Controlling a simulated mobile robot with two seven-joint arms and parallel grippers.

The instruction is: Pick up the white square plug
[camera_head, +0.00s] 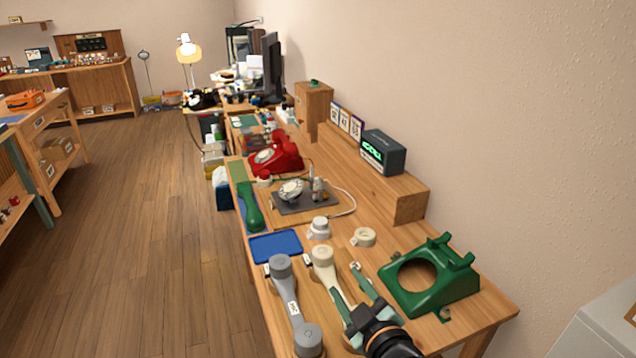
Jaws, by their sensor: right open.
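My right gripper (346,280) reaches in from the bottom, its two teal fingers spread apart over the front of the workbench (408,336). It is open. A cream handset (324,256) lies under and beside the left finger, partly hidden by it. I cannot make out the white square plug for certain. Two small off-white parts lie beyond the gripper: a grey-white rounded piece (319,229) and a cream ring-like piece (363,237). A thin pale cord (347,196) curves across the bench behind them. My left gripper is not in view.
A grey handset (292,308) lies left of the gripper and a green phone shell (438,292) right. A blue tray (275,246), green handset (248,207), dial on a dark mat (300,206) and red phone (283,155) lie beyond. A clock (385,150) stands on the raised shelf.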

